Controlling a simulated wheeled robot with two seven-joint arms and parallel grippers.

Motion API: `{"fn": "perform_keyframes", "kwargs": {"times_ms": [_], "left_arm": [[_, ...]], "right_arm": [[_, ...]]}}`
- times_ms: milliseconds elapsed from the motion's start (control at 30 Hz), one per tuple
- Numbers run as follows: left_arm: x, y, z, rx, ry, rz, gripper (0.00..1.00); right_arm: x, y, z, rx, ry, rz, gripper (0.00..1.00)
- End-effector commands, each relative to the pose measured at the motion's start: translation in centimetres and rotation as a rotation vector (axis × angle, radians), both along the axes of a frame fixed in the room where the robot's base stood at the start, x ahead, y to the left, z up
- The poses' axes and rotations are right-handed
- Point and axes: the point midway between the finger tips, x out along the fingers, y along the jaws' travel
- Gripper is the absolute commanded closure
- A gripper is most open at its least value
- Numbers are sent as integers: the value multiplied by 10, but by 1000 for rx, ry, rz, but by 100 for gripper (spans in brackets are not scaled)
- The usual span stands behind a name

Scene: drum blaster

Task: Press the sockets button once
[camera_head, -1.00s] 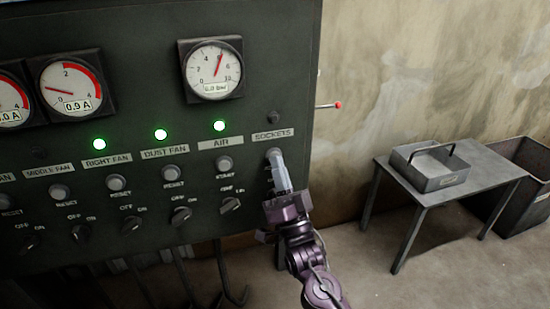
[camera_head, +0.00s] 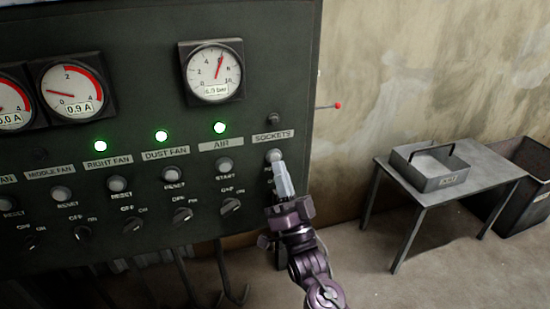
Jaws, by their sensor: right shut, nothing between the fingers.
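The control panel (camera_head: 140,30) fills the left of the view. The SOCKETS label (camera_head: 272,135) is at its right edge, with a dark unlit lamp (camera_head: 274,118) above it. The round grey sockets button (camera_head: 274,155) shows below the label. My right gripper (camera_head: 279,167) is shut and empty, with its fingertips just below the button. I cannot tell whether they touch it. The gripper hides the part of the panel under the button. My left gripper is not in view.
Green lamps are lit above RIGHT FAN (camera_head: 100,146), DUST FAN (camera_head: 161,136) and AIR (camera_head: 220,128). A start button (camera_head: 224,166) and a rotary switch (camera_head: 231,206) sit left of my gripper. A metal table (camera_head: 480,165) with a tray (camera_head: 430,178) stands at right.

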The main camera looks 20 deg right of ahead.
Motion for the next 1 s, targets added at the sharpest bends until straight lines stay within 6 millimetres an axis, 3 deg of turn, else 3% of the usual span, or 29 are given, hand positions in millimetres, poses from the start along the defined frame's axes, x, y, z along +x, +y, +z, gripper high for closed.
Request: {"fn": "perform_keyframes", "kwargs": {"times_ms": [167,600,1000], "left_arm": [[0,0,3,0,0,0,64],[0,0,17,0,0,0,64],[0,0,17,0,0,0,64]], "right_arm": [[-5,0,1,0,0,0,100],[-46,-2,1,-1,1,0,100],[-50,-2,0,0,-1,0,100]]}}
